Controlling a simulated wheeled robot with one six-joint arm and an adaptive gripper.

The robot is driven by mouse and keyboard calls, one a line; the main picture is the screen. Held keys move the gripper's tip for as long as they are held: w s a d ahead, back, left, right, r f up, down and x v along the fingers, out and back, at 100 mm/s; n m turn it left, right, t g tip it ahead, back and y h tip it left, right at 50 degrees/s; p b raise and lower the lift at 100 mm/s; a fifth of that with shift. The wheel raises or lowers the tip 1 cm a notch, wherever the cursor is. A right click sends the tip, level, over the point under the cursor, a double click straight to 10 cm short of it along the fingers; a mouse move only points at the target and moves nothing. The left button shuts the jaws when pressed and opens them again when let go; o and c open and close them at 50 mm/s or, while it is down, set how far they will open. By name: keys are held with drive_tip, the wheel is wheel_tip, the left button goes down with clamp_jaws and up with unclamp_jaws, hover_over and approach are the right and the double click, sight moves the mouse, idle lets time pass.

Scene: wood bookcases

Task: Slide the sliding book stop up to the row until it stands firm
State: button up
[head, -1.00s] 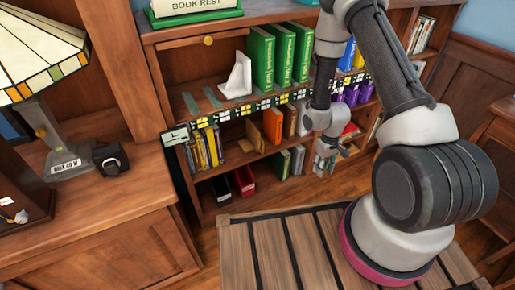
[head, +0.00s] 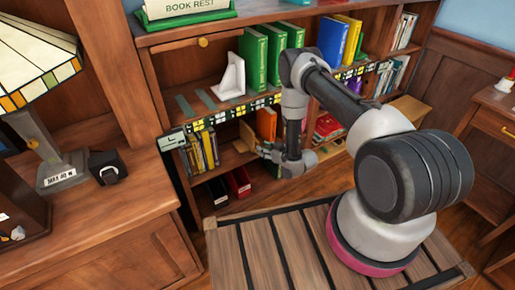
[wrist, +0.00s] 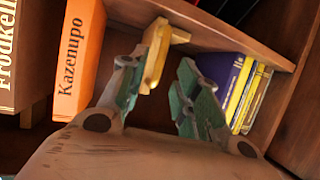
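A pale wooden L-shaped piece, which looks like the sliding book stop (head: 241,146), stands on the middle shelf in a gap between books. In the wrist view the stop (wrist: 156,58) shows between the fingers, nearer the left one; I cannot tell if they touch. My gripper (wrist: 158,88) is open, reaching towards this gap; in the head view the gripper (head: 263,148) is at the shelf's front. The orange book (wrist: 78,62) stands on one side of the stop with a gap between. Dark blue and yellow books (wrist: 240,90) stand on the other side.
A white bookend (head: 232,78) stands beside green books (head: 254,58) on the upper shelf. The checkered shelf edge (head: 240,109) runs above the gripper. Red and black boxes (head: 238,182) sit on the bottom shelf. A desk with a lamp (head: 40,150) is at left.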

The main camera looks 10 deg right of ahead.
drive_tip(key=x, duration=0.5)
drive_tip(key=shift+w+f, duration=0.1)
drive_tip(key=shift+w, duration=0.1)
clamp_jaws()
